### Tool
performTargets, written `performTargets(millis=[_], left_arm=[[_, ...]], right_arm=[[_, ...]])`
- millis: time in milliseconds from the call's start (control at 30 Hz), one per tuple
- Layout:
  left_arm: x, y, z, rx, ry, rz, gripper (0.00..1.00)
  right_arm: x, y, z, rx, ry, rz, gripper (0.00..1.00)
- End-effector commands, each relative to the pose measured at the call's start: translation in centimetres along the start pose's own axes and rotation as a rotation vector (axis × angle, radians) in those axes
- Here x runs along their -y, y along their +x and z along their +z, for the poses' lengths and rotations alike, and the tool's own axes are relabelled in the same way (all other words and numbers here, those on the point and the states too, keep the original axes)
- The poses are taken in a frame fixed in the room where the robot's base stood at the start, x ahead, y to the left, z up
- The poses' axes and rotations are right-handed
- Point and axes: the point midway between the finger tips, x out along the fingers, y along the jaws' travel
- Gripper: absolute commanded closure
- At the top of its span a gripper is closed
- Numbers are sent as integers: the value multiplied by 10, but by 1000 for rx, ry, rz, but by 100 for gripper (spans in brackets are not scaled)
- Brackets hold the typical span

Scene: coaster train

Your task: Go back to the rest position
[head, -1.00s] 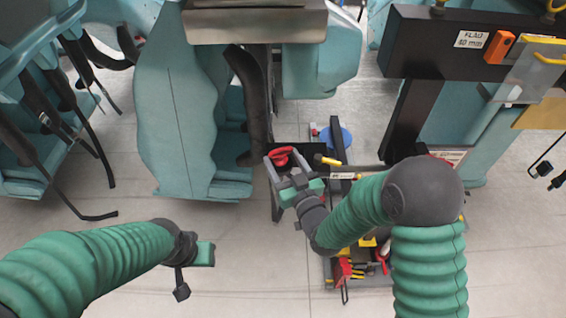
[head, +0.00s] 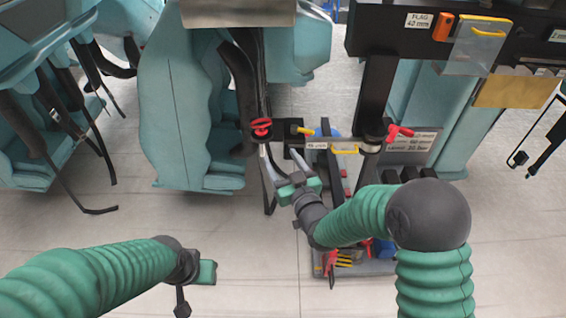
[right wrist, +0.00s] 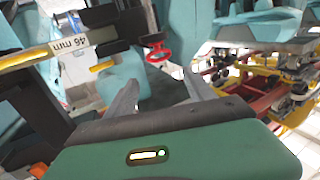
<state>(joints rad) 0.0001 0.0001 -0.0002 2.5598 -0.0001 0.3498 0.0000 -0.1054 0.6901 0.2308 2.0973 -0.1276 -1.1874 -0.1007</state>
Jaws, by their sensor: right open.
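My right gripper (head: 283,164) is at the middle of the head view, its two grey fingers spread with nothing between them. In the right wrist view its fingers (right wrist: 162,88) are also apart and empty. A red handwheel (head: 261,127) on a dark post lies just beyond the fingertips in the head view. It also shows past the fingers in the right wrist view (right wrist: 158,54), apart from them. My left gripper (head: 205,272) is low at the left over bare floor; its fingers are not clear.
Teal coaster seats (head: 185,110) stand at the left and back. A dark frame with a "FLAG 40 mm" label (head: 419,20) is at upper right. A red-handled part (head: 398,132) and a tool tray (head: 385,267) lie near my right arm.

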Motion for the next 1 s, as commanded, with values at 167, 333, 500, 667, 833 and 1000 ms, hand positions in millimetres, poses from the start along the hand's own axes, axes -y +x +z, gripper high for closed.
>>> performTargets(millis=[167, 333, 500, 667, 833, 1000], left_arm=[[0, 0, 0, 0, 0, 0, 64], [0, 0, 0, 0, 0, 0, 64], [0, 0, 0, 0, 0, 0, 64], [0, 0, 0, 0, 0, 0, 64], [0, 0, 0, 0, 0, 0, 64], [0, 0, 0, 0, 0, 0, 64]], right_arm=[[0, -1, -1, -2, 0, 0, 37], [0, -1, -1, -2, -1, 0, 37], [-14, -12, 11, 115, -11, 21, 37], [-63, -89, 56, 535, 1, 126, 37], [-91, -232, 97, 1006, 127, 268, 37], [-83, -322, 108, 1264, 246, 333, 37]])
